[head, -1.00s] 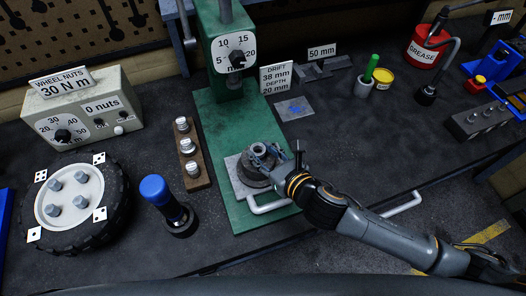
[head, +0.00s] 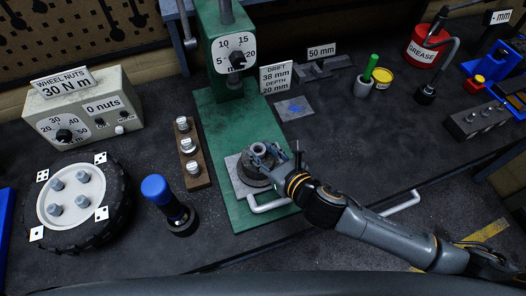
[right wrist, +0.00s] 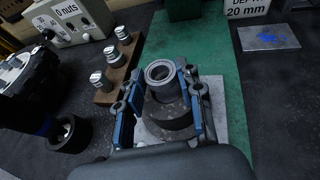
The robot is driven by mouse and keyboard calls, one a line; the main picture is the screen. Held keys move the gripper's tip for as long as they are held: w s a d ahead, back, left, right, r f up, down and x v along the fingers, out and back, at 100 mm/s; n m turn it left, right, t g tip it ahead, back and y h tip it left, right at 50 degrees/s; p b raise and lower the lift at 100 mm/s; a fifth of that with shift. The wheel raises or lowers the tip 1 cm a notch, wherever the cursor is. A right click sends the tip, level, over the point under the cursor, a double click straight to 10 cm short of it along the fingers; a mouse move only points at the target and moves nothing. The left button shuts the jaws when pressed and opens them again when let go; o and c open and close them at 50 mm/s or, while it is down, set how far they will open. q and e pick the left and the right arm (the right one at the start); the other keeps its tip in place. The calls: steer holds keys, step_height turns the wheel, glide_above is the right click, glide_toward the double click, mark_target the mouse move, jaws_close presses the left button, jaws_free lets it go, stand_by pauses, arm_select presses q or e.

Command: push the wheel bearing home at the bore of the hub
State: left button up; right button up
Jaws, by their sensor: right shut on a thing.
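The hub (head: 250,172) is a dark round block on a pale plate at the foot of the green press; it also shows in the right wrist view (right wrist: 168,118). The wheel bearing (right wrist: 160,73), a grey metal ring, stands upright over the middle of the hub; it also shows in the head view (head: 258,149). My right gripper (right wrist: 162,95) is shut on the bearing, with a blue-padded finger on each side. How deep the bearing sits in the bore is hidden. My left gripper is not in view.
The green press (head: 228,50) with its dial stands just behind the hub. A wooden block with several metal pieces (head: 190,150), a blue-topped tool (head: 163,196) and a wheel (head: 75,200) lie to the left.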

steer(key=shift+p, duration=0.35)
steer(key=shift+f+b, duration=0.9)
steer(key=shift+f, duration=0.45)
steer(key=o, duration=1.3)
steer(key=shift+s, duration=0.1)
steer(key=v, duration=1.2)
steer(key=shift+r, duration=0.15)
